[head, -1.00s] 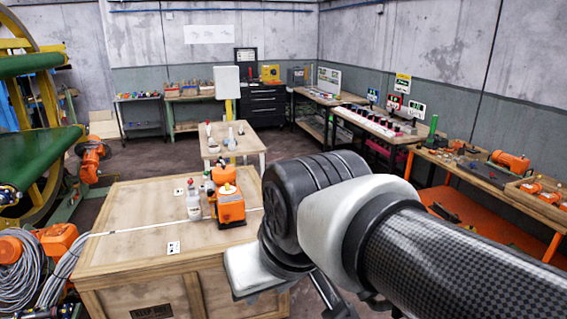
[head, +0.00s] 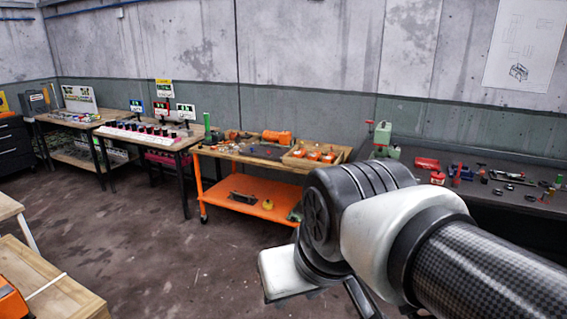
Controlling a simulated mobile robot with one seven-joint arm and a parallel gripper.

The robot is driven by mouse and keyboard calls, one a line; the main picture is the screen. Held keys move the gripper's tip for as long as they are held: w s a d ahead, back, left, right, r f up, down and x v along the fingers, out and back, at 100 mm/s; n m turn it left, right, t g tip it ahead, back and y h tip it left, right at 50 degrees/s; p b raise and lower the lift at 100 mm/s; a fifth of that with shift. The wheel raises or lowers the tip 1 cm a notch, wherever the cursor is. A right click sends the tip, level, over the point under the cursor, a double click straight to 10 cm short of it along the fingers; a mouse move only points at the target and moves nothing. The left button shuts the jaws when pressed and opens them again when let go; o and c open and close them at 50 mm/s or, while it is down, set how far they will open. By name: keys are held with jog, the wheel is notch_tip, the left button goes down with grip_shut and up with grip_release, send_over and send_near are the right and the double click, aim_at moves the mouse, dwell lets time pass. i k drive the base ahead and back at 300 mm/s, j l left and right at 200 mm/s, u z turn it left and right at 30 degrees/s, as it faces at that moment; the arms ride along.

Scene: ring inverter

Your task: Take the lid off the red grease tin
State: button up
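I cannot make out a red grease tin or its lid for certain. Several small red things lie on the dark bench at the right. One is a small red object (head: 437,178) near the bench's front edge, and another is a flatter red object (head: 427,163) behind it. They are too small to tell whether either is a tin. My arm fills the lower right and hides part of that bench. My gripper's fingers do not show.
An orange wheeled cart (head: 262,205) with a wooden top stands in the middle, with an open wooden tray (head: 318,164) on it. A workbench (head: 150,139) stands left of it. The floor between is clear.

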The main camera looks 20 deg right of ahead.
aim_at(438, 175)
jog(key=z, duration=1.6)
jog(key=i+z, duration=0.1)
jog(key=i, duration=1.35)
jog(key=i+z, duration=0.15)
jog(key=i, duration=0.55)
jog(key=i+j, duration=0.2)
jog(key=i, duration=0.5)
jog(key=i+j+z, duration=0.15)
jog(key=i, duration=0.55)
